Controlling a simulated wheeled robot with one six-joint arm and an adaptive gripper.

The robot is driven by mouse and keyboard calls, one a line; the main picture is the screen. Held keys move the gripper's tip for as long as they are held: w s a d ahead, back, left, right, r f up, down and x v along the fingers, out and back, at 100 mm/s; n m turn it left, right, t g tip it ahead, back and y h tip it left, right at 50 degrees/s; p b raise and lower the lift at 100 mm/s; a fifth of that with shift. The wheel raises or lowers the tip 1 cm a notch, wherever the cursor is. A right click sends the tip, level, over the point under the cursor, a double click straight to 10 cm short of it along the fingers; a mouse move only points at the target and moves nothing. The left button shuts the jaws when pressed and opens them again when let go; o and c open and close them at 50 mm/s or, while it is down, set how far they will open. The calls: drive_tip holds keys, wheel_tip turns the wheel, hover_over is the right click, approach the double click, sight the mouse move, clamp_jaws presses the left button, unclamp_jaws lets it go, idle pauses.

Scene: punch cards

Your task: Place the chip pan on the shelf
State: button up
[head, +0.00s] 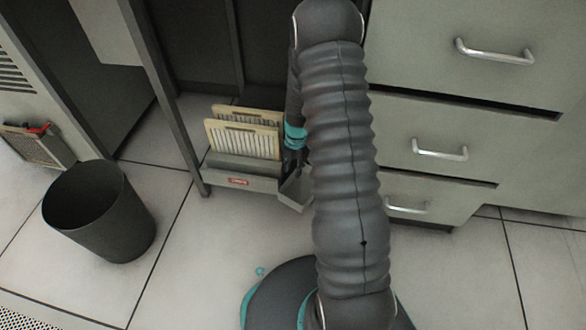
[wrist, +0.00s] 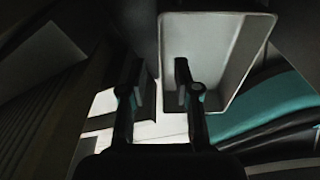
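The chip pan, a small grey open tray (head: 296,193), shows at the lower right of the card unit in the head view, partly hidden by my arm. In the wrist view the pan (wrist: 236,60) is a pale, deep tray ahead and to the right. My gripper (wrist: 160,80) has its two fingers apart. The right finger overlaps the pan's inside and the left finger is left of its wall, with gaps showing. In the head view my gripper (head: 295,158) is mostly hidden behind my arm. I cannot tell which surface is the shelf.
Cream card holders (head: 245,136) stand above a grey base with a red label (head: 238,182). A black bin (head: 98,212) stands on the tiled floor at left. Grey drawers with handles (head: 440,150) are at right. The floor between bin and unit is clear.

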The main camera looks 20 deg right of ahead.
wheel_tip(320, 180, up, 21)
drive_tip(key=s+a+m+t+p, duration=0.1)
drive_tip(key=s+a+m+p, duration=0.1)
drive_tip(key=m, duration=0.2)
drive_tip(key=s+a+r+m+t, duration=0.25)
drive_tip(key=s+r+m, duration=0.4)
drive_tip(key=r, duration=0.35)
drive_tip(key=s+a+r+m+t, duration=0.1)
drive_tip(key=s+a+r+m, duration=0.1)
drive_tip(key=s+r+m, duration=0.1)
drive_tip(key=s+a+r+m, duration=0.1)
drive_tip(key=s+r+m, duration=0.2)
drive_tip(key=s+m, duration=0.3)
drive_tip(key=s+a+r+m+t+h, duration=0.1)
drive_tip(key=s+a+r+m, duration=0.1)
drive_tip(key=s+m, duration=0.3)
drive_tip(key=shift+s+a+r+t, duration=0.35)
drive_tip(key=shift+s+r, duration=0.1)
drive_tip(key=shift+s, duration=0.65)
